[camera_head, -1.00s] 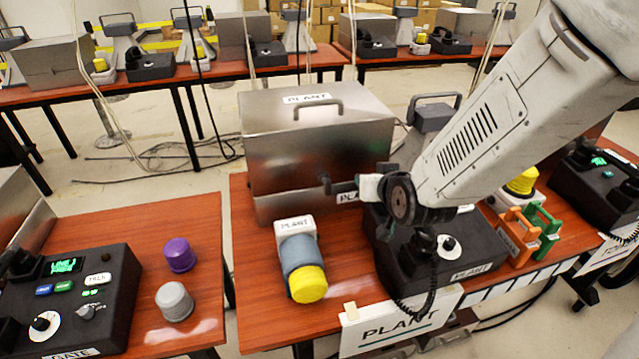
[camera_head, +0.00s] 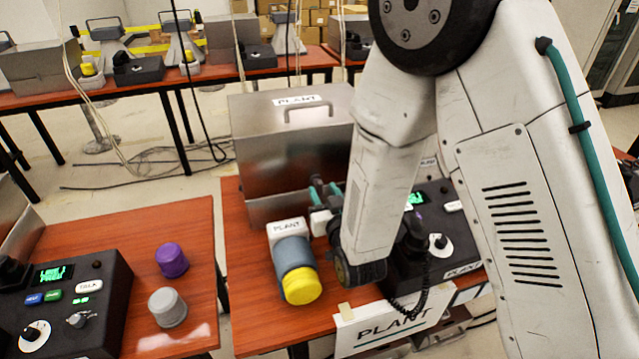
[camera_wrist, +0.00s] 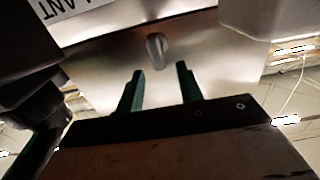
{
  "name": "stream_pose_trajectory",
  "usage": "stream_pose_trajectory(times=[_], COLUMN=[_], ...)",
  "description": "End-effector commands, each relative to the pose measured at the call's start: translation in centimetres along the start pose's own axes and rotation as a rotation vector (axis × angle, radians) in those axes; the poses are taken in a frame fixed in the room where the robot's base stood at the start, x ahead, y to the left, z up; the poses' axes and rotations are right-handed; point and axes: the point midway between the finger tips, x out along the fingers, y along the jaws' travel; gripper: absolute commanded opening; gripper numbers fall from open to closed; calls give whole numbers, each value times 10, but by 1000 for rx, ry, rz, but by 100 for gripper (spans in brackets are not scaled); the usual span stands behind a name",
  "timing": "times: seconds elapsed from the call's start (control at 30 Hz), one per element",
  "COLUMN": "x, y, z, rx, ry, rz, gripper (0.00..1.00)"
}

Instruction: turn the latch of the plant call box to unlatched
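The plant call box is a grey metal box (camera_head: 285,150) with a top handle and a PLANT label, standing at the back of the near red table. Its latch, a small rounded grey knob (camera_wrist: 156,47), shows on the metal face in the wrist view, its long side roughly upright in that picture. My gripper (camera_wrist: 160,69) has two green fingers spread apart with nothing between them. The latch lies just beyond the fingertips, roughly in line with the gap. In the head view my gripper (camera_head: 325,187) is close to the box's lower front; the latch is not discernible there.
A black phone console (camera_head: 440,250) is partly behind my arm. A purple knob (camera_head: 172,260) and a grey knob (camera_head: 167,307) sit on the left table. A PLANT sign (camera_head: 392,328) hangs in front.

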Motion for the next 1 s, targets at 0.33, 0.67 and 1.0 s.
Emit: stream_pose_trajectory(times=[0.33, 0.67, 1.0], x=[40, 42, 42], y=[0, 0, 1], z=[0, 0, 0], rx=[0, 0, 52], ry=[-1, -2, -2], rz=[0, 0, 0], gripper=[36, 22, 0])
